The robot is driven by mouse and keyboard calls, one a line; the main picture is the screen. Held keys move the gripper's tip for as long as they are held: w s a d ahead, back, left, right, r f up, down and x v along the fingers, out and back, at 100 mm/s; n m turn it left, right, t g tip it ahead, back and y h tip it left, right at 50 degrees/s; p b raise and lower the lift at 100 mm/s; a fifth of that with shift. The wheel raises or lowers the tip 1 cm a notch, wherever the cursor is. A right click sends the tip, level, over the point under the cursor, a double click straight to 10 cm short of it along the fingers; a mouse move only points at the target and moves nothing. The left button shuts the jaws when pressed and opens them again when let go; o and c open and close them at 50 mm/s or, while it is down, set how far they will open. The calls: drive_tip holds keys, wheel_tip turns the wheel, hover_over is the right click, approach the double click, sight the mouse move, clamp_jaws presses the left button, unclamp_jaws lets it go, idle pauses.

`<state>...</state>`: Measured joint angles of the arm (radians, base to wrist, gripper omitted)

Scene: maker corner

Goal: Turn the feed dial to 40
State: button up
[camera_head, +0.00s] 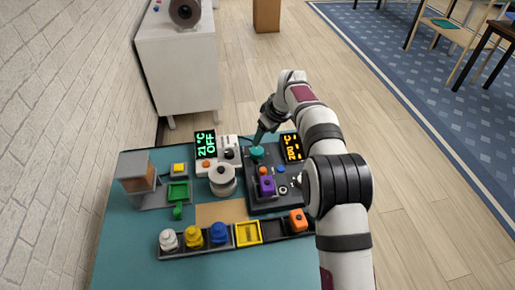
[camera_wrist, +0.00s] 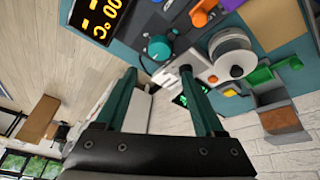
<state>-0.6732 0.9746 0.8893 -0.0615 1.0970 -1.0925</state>
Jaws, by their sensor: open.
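A teal round dial (camera_head: 257,153) stands on the dark control panel (camera_head: 262,207), at its far left corner. It also shows in the wrist view (camera_wrist: 159,48), beyond and between my fingertips. I cannot read a feed label or a scale on it, so its setting is unclear. An orange-lit display (camera_head: 292,147) sits beside it and also shows in the wrist view (camera_wrist: 98,15). My gripper (camera_wrist: 158,70) is open and empty, its teal fingers pointing at the dial. In the head view my gripper (camera_head: 264,134) is close to the dial; contact cannot be told.
The panel also carries a purple block (camera_head: 267,185). A white unit with a green display (camera_head: 205,145) and a white spool (camera_head: 222,180) stand left. A black tray (camera_head: 212,248) with coloured items lies in front. A grey cabinet (camera_head: 178,65) stands behind the table.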

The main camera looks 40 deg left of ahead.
sight(257, 150)
drive_tip(key=x, duration=1.1)
drive_tip(key=shift+f, duration=0.15)
